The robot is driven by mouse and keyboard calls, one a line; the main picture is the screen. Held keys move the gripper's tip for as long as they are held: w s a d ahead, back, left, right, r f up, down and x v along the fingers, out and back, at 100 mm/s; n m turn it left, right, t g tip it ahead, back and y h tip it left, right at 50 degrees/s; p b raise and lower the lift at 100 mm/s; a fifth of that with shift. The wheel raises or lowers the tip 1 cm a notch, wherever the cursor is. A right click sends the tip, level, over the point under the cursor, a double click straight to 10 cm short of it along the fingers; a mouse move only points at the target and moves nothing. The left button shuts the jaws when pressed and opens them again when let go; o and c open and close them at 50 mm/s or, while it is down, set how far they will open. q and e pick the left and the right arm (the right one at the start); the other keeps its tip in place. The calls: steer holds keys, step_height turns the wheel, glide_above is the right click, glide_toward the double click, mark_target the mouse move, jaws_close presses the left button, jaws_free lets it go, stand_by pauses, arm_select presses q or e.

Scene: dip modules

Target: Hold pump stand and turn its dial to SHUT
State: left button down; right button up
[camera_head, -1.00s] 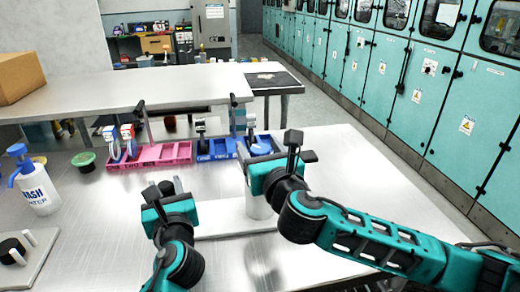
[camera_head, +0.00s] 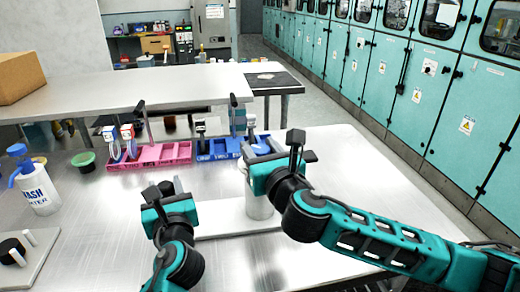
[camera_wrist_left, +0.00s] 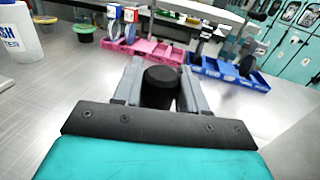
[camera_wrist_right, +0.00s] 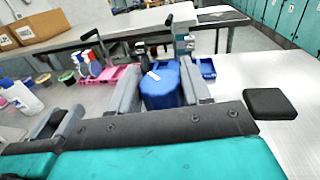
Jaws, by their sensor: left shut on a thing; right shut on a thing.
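The pump stand has a pale flat base plate (camera_head: 235,220) on the steel table, largely behind my grippers. A pale upright cylinder (camera_head: 259,207) stands at its right end under my right gripper. My right gripper (camera_wrist_right: 160,92) is shut on the blue dial (camera_wrist_right: 160,78), which has a white mark on its top. My left gripper (camera_wrist_left: 160,90) is shut on a black round knob or post (camera_wrist_left: 161,84) at the stand's left side. Any dial lettering is hidden or too small to read, so I cannot tell the dial's setting.
A pink tray (camera_head: 160,153) and a blue tray (camera_head: 218,148) with modules stand behind the stand. A white bottle with a blue pump (camera_head: 38,188) and a green bowl (camera_head: 84,161) are at the left. The table's right side is clear.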

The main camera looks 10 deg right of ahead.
steer(key=n+g+y, duration=0.1)
steer(key=n+y, duration=0.2)
steer(key=y, duration=0.1)
steer(key=shift+d, duration=0.1)
steer(key=shift+n+g+y, duration=1.3)
steer(key=shift+y, duration=0.6)
steer(key=o, duration=1)
steer(key=shift+s, duration=0.1)
steer(key=v, duration=1.1)
steer(key=shift+s+d, duration=0.25)
steer(key=shift+d, duration=0.1)
